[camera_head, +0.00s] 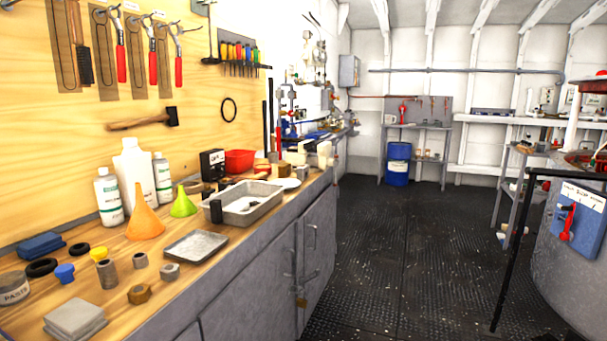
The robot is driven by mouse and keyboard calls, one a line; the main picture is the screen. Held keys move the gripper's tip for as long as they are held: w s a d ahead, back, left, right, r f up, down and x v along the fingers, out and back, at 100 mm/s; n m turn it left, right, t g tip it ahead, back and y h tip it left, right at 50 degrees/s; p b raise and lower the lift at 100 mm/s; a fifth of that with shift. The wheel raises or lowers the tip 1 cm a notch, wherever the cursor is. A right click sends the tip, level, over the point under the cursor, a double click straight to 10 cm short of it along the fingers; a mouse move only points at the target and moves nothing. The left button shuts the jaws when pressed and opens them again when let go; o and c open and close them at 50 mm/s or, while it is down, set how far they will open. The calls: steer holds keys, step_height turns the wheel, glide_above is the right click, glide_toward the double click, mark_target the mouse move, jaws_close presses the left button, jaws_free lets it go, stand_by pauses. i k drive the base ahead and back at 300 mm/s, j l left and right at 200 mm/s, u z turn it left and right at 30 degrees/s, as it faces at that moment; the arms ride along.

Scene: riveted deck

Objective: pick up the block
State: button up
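Several things on the wooden workbench (190,291) could be the block, and I cannot tell which one is meant. A blue block-shaped piece (41,245) lies at the far left, near the wooden back panel. Grey flat square pieces (75,318) lie stacked at the near left edge. Pale cream block-like pieces (323,152) stand at the far end of the bench, small and partly crowded by other items. My gripper is not in view, so its opening and its place relative to these pieces do not show.
Bottles (133,172), an orange funnel (145,222), a green funnel (183,204), a grey tray (243,204) and a flat plate (196,246) crowd the bench. Dark floor (400,250) is clear along the bench. A black post (515,252) and grey drum (575,265) stand right.

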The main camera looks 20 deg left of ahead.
mark_target(302, 169)
steer(key=i+u, duration=0.15)
steer(key=u, duration=0.35)
steer(key=i+u, duration=0.1)
steer(key=u, duration=0.4)
steer(key=i+l+u, duration=0.25)
steer(key=i+l, duration=0.15)
steer(key=i+l+u, duration=0.25)
steer(key=l, duration=0.25)
steer(key=i+l+u, duration=0.3)
steer(key=i+l, duration=0.15)
steer(key=l, duration=0.1)
